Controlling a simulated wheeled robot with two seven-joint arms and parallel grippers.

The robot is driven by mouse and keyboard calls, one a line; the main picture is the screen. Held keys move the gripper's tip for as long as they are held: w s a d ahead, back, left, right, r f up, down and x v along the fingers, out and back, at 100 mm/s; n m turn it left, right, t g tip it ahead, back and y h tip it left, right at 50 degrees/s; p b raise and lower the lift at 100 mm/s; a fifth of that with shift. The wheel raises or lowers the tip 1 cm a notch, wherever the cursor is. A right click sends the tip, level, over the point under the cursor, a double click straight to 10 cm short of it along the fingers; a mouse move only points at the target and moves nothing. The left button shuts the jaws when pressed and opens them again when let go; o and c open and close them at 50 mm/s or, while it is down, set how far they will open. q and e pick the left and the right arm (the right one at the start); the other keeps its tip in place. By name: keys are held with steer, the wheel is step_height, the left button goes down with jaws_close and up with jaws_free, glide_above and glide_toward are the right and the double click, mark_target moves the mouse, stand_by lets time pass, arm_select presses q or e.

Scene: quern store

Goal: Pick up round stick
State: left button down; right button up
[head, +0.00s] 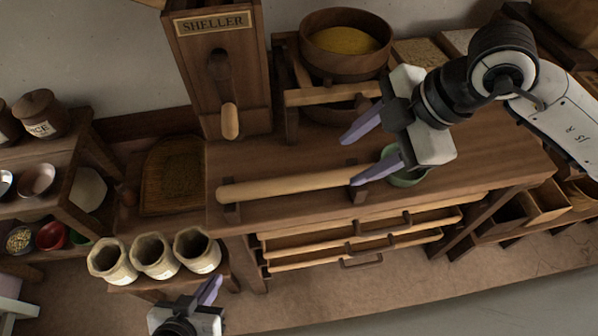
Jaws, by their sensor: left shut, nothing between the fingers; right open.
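The round stick (285,187) is a pale, long wooden rod. It lies nearly level along the front of the wooden table, on small dark supports. My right gripper (350,161) is open over the stick's right end, with its two purple fingers spread. Its lower finger overlaps the stick's end in the view, and I cannot tell whether they touch. My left gripper (213,288) is shut and empty at the bottom, in front of the table and below the clay pots.
The table (290,152) holds a wooden sheller (222,70), a bowl of yellow grain (345,42) on a stand, and a green bowl (405,180) partly behind my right gripper. Several pale pots (155,256) stand on a low stool at left. Slatted drawers (360,235) are below.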

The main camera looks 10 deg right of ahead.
mark_target(331, 176)
steer(key=x, duration=0.9)
steer(key=shift+w+d+f, duration=0.2)
steer(key=shift+f, duration=0.3)
jaws_close()
